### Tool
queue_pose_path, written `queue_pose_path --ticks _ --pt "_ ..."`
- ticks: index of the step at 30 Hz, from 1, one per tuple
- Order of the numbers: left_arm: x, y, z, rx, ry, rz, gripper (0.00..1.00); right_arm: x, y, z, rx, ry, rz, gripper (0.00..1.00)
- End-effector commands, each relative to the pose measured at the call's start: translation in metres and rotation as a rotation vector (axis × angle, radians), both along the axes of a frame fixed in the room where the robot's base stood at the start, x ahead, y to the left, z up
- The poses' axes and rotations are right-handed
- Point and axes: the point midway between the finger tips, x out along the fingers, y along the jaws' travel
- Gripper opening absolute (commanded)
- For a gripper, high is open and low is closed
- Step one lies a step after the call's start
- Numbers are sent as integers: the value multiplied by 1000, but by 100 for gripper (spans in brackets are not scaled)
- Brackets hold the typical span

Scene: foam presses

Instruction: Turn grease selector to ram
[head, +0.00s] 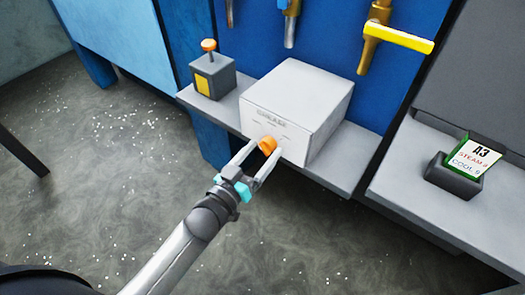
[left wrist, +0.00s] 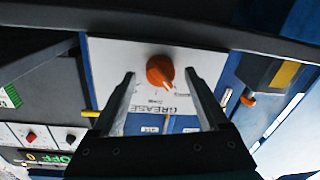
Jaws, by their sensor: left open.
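The grease selector is an orange knob (head: 267,145) on the front of a white box (head: 311,85) on a grey shelf. In the left wrist view the knob (left wrist: 160,71) has a pale pointer mark, and the white panel (left wrist: 120,60) reads GREASE with smaller labels that I cannot read surely. My left gripper (head: 263,161) is open, its fingers on either side of the knob in the head view. In the left wrist view its fingertips (left wrist: 160,75) stand left and right of the knob, with gaps visible. My right gripper is not in view.
A grey box with an orange-topped lever (head: 212,75) stands left of the white box. A yellow-handled valve (head: 398,38) hangs above right. A card holder (head: 453,181) with an A3 card sits on the right shelf. The floor in front is speckled and open.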

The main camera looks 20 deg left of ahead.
Motion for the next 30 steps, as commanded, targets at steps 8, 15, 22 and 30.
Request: queue_pose_path --ticks 8,15,22,30 --pt "8 -2 0 -1 0 1 78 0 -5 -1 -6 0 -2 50" --pt "7 -2 0 0 0 1 69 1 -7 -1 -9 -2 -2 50" --pt "7 -2 0 0 0 0 43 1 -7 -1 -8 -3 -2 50" --pt "7 -2 0 0 0 0 12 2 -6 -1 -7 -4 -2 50"
